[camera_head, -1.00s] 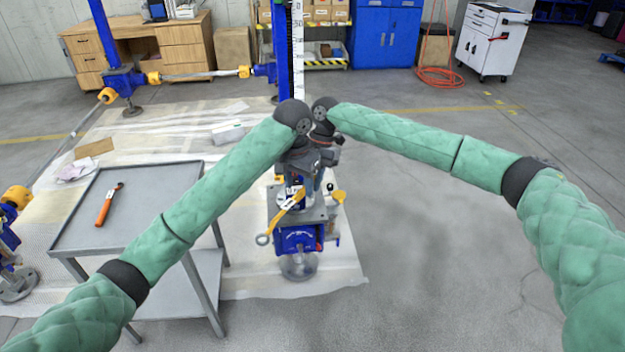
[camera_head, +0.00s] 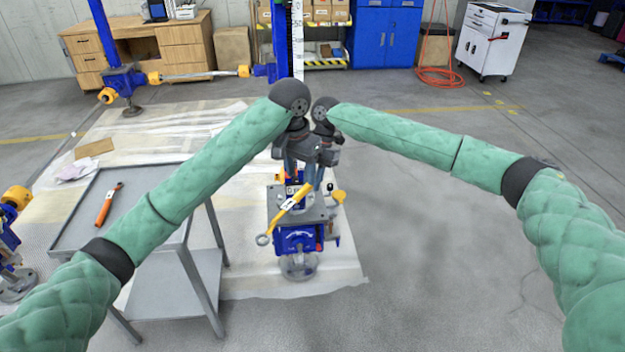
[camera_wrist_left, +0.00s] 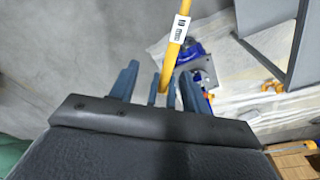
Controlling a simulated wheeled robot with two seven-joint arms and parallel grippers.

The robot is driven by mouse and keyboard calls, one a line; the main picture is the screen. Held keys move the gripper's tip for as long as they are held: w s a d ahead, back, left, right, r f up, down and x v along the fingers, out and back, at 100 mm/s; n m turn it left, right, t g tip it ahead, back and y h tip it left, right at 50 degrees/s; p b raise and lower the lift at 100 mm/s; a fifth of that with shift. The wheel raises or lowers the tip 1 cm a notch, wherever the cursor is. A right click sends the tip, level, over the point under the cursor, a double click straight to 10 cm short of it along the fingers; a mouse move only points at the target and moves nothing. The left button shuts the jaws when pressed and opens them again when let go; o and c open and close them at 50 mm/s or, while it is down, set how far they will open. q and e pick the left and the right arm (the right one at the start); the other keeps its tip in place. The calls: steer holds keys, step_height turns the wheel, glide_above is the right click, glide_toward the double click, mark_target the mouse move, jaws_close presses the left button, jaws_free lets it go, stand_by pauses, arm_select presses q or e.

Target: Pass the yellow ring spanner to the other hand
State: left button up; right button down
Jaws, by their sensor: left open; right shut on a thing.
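The yellow ring spanner (camera_head: 287,208) hangs tilted in front of the blue screw jack (camera_head: 297,240), its ring end low and to the left. A white label is on its shaft. My right gripper (camera_head: 319,180) is shut on the spanner's upper end, partly hidden behind my left gripper. My left gripper (camera_head: 296,176) is open at the same end. In the left wrist view, the spanner (camera_wrist_left: 176,45) runs down between the spread fingers of my left gripper (camera_wrist_left: 158,85). Two narrower fingers flank its end there. Whether my left fingers touch it I cannot tell.
A grey trolley (camera_head: 140,183) stands at the left with an orange-handled tool (camera_head: 108,204) on top. Another blue jack (camera_head: 125,82) with yellow couplings stands behind. A pale mat (camera_head: 245,270) lies under the jack. The floor at right is clear.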

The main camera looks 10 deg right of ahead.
arm_select(q)
steer(key=s+a+f+n+h, duration=0.2)
steer(key=s+f+h, duration=0.2)
steer(key=s+f, duration=1.55)
steer(key=s+a+f+n+y, duration=0.1)
steer(key=s+a+f, duration=0.3)
steer(key=s+a, duration=0.2)
steer(key=s+a+f+n+t+y, duration=0.1)
steer(key=s+a+f, duration=0.3)
steer(key=s, duration=0.4)
steer(key=s+a+f+n+y, duration=0.1)
steer(key=s+a+f, duration=0.3)
steer(key=s+a, duration=0.3)
steer(key=shift+s+a+f+n+t, duration=0.3)
steer(key=shift+s+a+f+n, duration=0.1)
steer(key=shift+s, duration=0.2)
